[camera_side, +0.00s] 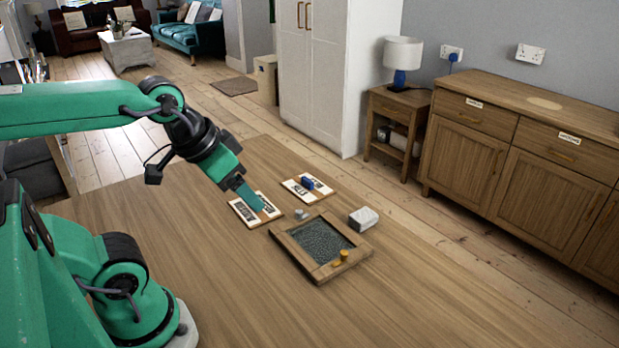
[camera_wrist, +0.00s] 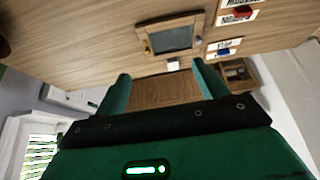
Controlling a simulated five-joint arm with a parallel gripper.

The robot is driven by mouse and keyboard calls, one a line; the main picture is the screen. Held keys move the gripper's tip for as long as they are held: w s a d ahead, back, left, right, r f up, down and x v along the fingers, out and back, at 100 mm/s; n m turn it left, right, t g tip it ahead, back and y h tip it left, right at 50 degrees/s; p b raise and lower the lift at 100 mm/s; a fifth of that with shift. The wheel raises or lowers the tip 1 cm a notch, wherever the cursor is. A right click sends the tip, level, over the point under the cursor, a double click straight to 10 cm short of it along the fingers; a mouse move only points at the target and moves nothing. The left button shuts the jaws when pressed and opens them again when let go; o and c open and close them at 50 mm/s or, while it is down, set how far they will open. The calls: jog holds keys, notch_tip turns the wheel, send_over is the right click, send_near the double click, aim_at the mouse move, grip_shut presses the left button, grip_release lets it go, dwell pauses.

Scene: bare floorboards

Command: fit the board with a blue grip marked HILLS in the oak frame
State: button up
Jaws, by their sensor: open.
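The board with a blue grip (camera_side: 293,187) lies flat on the table behind the oak frame; it also shows in the wrist view (camera_wrist: 214,50). Its dark lettering is too small to read. The oak frame (camera_side: 291,251) lies flat with a dark speckled recess and no board in it; it is at the top of the wrist view (camera_wrist: 146,45). My gripper (camera_side: 256,202) is open and empty. In the side view it overlaps the other board (camera_side: 245,215), hiding part of it; its height above it is unclear. The wrist view shows both fingers apart (camera_wrist: 160,72).
That other board carries a red grip in the wrist view (camera_wrist: 243,11). A white block (camera_side: 365,219) and a small grey piece (camera_side: 301,214) sit near the frame. Yellow-orange pieces (camera_side: 340,259) are at its near right corner. The table's front and right are clear.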

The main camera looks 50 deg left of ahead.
jog(key=shift+c, duration=0.3)
jog(key=g, duration=0.5)
send_over(308, 180)
jog(key=f, duration=1.5)
jog(key=shift+d, duration=0.3)
jog(key=shift+a+f+g, duration=0.3)
jog(key=shift+a+f, duration=0.05)
jog(key=shift+f, duration=1.4)
